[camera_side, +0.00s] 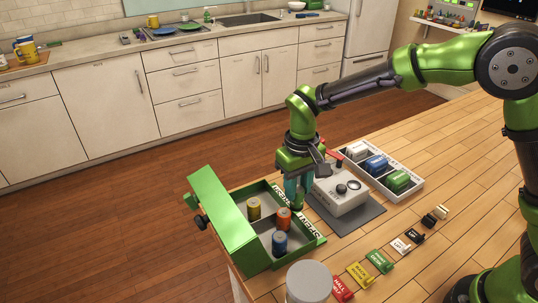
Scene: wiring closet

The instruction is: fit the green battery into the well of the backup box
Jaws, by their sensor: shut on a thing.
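My gripper (296,200) points down at the right inner side of an open green bin marked "SPENT". It is shut on a small, dark greenish thing (297,208), mostly hidden by the fingers; I cannot tell its exact shape. The grey backup box (342,190) stands on a dark mat just right of my gripper. It has dark round parts on top and a red lever at its back; its well is not clear from here.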

